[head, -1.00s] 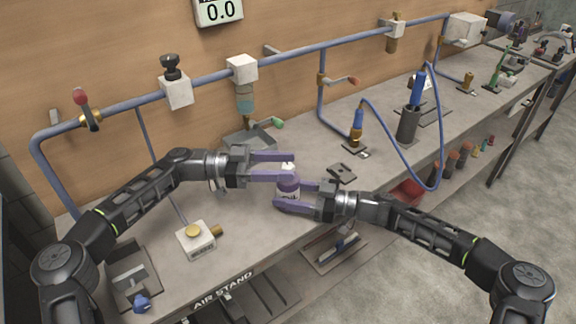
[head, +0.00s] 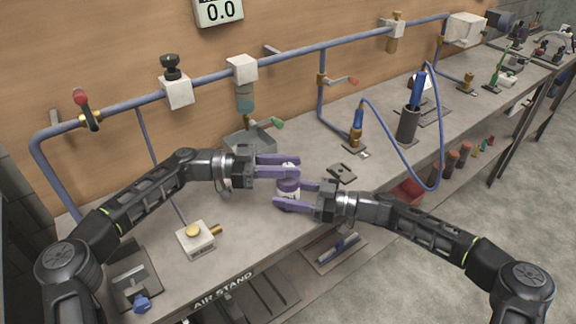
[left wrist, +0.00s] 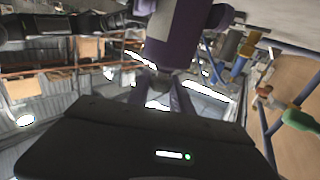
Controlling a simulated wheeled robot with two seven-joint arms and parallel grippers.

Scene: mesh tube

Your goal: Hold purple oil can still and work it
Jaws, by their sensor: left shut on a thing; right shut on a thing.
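My left gripper (head: 296,166) comes in from the left and is shut on the can's upper part. My right gripper (head: 288,196) comes in from the right, lower down, and is shut on the can's body. In the left wrist view the can (left wrist: 172,35) shows large at the top, purple with a pale label, cut off by the frame edge.
A white block with a brass knob (head: 196,238) sits left of the can on the bench (head: 250,225). A grey tray (head: 252,137) lies behind my left gripper. A small dark plate (head: 341,172) lies behind my right gripper. A blue hose (head: 400,152) loops off the bench at right.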

